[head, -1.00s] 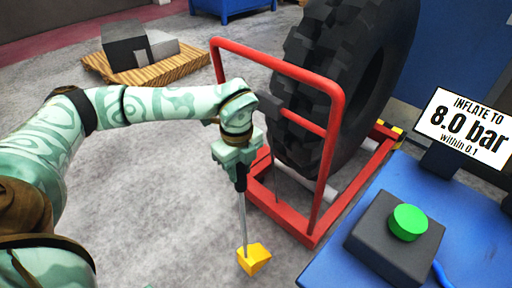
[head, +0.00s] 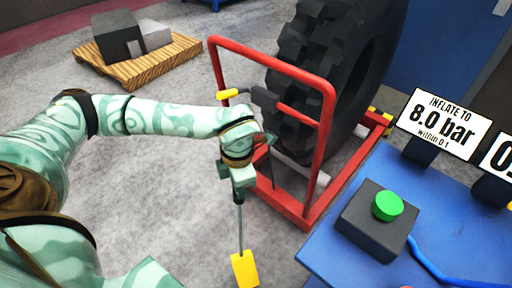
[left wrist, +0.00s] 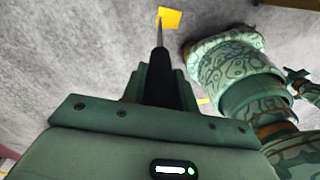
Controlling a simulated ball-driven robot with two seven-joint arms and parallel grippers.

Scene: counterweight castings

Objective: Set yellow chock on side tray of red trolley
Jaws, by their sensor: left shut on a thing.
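The yellow chock (head: 245,269) hangs at the lower end of a thin rod with a dark handle. My left gripper (head: 240,190) is shut on that handle (left wrist: 160,82); the chock also shows at the top of the left wrist view (left wrist: 170,18). The chock is in front of the red trolley (head: 327,130), over or near the grey floor; I cannot tell whether it touches. My right gripper is not in view.
A large black tyre (head: 304,62) stands in the trolley. At the right, a blue bench (head: 350,272) carries a green-button box (head: 378,222), a pressure sign (head: 444,123) and a blue hose. A wooden pallet (head: 135,82) with grey blocks lies at back left. Floor between is clear.

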